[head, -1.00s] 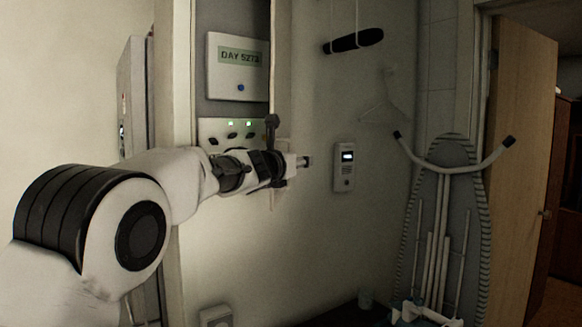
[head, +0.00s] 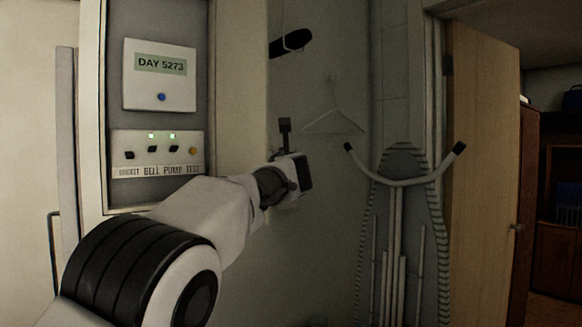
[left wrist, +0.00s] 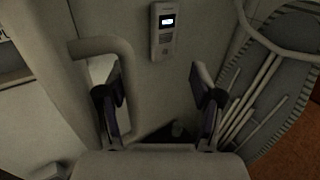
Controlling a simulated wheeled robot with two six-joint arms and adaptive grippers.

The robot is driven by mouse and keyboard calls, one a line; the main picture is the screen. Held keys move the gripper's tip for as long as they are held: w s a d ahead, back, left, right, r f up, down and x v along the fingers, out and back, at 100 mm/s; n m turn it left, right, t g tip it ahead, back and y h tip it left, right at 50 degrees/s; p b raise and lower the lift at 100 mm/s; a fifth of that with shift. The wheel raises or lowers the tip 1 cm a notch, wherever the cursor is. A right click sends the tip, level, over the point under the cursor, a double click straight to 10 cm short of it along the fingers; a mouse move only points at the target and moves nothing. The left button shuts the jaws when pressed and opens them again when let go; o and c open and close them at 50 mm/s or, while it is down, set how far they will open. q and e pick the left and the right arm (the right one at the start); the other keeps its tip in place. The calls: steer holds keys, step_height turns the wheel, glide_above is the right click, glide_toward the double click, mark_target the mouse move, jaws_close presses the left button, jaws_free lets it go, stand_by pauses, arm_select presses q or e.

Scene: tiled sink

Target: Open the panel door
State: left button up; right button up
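The recessed grey panel (head: 200,110) on the wall stands uncovered, with a DAY 5273 box (head: 160,92) and a switch strip (head: 158,148) inside. A pale upright board (head: 238,100) stands at its right side; I take it for the panel door, standing open. In the left wrist view a loop handle (left wrist: 126,66) sits on an upright pale board (left wrist: 62,70). My left gripper (left wrist: 156,98) is open, its left finger overlapping the loop; whether it is inside or touching, I cannot tell. In the head view my left gripper (head: 292,180) is beside the board, its fingertips hidden. My right gripper is out of view.
A small wall unit with a lit screen (left wrist: 164,32) is ahead of the gripper. An ironing board (head: 402,240) leans at the right, near a wooden door (head: 482,150). A hanger (head: 334,124) and a dark rod (head: 290,44) hang on the back wall.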

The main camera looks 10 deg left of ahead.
arm_select(q)
steer(key=shift+a+r, duration=0.25)
steer(key=shift+r, duration=0.05)
jaws_close()
steer(key=shift+f, duration=0.4)
stand_by(0.6)
